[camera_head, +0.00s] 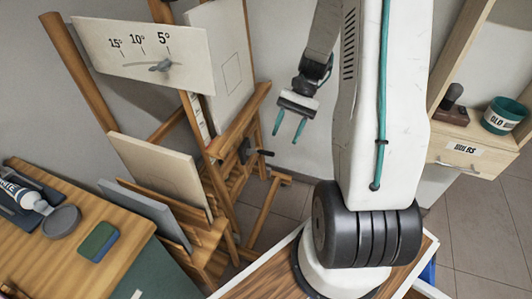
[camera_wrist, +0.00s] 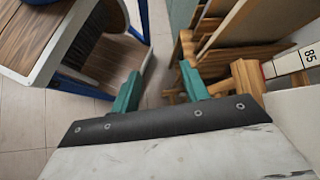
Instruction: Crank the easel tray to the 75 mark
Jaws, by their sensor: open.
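The wooden easel (camera_head: 220,150) stands left of my arm in the head view. Its tray (camera_head: 240,118) is a slanted wooden ledge with a white canvas (camera_head: 222,65) above it. A small dark crank handle (camera_head: 265,153) sticks out to the right below the tray. A pale scale strip (camera_head: 196,112) runs down the easel post; its marks are too small to read there. In the wrist view a white scale (camera_wrist: 296,60) shows "85" at the right edge; no pointer is clear. My gripper (camera_head: 288,130) is open and empty, above and right of the crank, apart from it.
An angle board (camera_head: 145,55) marked 15°, 10° and 5° is at upper left. Canvases (camera_head: 160,172) lean low beside the easel. A wooden table (camera_head: 70,240) with a tube and sponge is at left. A drawer unit (camera_head: 465,155) stands at right. Tiled floor (camera_head: 300,165) is open below my gripper.

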